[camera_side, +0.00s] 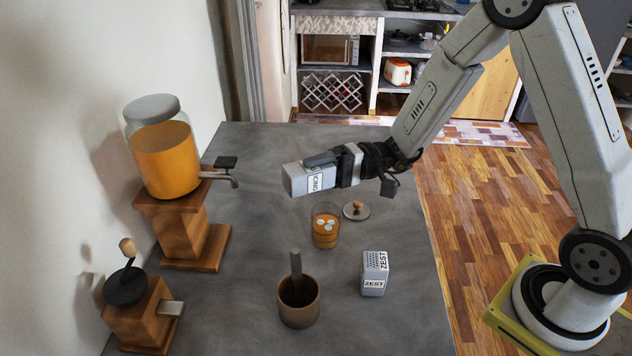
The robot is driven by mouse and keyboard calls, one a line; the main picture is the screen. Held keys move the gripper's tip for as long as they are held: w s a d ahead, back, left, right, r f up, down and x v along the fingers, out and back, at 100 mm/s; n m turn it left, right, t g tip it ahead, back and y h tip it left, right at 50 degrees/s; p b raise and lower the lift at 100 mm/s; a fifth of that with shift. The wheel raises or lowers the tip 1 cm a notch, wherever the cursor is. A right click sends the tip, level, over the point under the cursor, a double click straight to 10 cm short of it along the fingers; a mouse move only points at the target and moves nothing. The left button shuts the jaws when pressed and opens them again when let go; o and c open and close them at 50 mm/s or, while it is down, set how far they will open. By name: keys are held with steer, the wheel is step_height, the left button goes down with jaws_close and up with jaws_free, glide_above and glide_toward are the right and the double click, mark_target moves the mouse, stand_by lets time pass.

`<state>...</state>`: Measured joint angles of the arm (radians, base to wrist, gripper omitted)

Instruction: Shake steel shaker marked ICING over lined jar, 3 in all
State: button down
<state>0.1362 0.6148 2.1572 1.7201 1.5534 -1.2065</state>
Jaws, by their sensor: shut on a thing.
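The steel shaker marked ICING (297,181) is held on its side in my gripper (325,165), which is shut on it. Its label faces the camera and its free end points left. The shaker is in the air, up and slightly left of the jar (325,232) in the picture. The jar is clear glass with orange contents and a few pale pieces on top. A round lid with a knob (356,211) lies on the counter to the right of the jar. I cannot tell whether anything is falling from the shaker.
A shaker marked ZEST (374,274) stands right of a wooden mortar with a pestle (298,303). A drink dispenser with orange liquid (165,158) on a wooden stand and a grinder (140,307) stand at the left. The back of the grey counter (270,145) is clear.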

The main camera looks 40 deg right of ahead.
steer(key=g+h, duration=0.1)
steer(key=h, duration=0.3)
steer(key=shift+f, duration=0.1)
steer(key=h, duration=0.1)
steer(key=g+h, duration=0.1)
steer(key=h, duration=0.3)
steer(key=shift+s+d+f+g, duration=0.1)
steer(key=shift+d+f+g, duration=0.1)
steer(key=shift+d+g, duration=0.1)
steer(key=shift+s+d+g+h, duration=0.1)
steer(key=shift+d+g+h, duration=0.15)
steer(key=shift+h, duration=0.75)
steer(key=shift+d+g+h, duration=0.15)
steer(key=shift+g+h, duration=0.1)
steer(key=shift+h, duration=0.75)
steer(key=shift+s+d+r+g+h, duration=0.15)
steer(key=shift+g+h, duration=0.1)
steer(key=shift+h, duration=0.5)
steer(key=shift+w+d+g+h, duration=0.1)
steer(key=shift+d+g+h, duration=0.1)
steer(key=shift+h, duration=0.5)
steer(key=shift+s+d+r+g+h, duration=0.15)
steer(key=shift+g+h, duration=0.1)
steer(key=shift+h, duration=0.5)
steer(key=shift+f, duration=0.1)
steer(key=shift+d, duration=0.1)
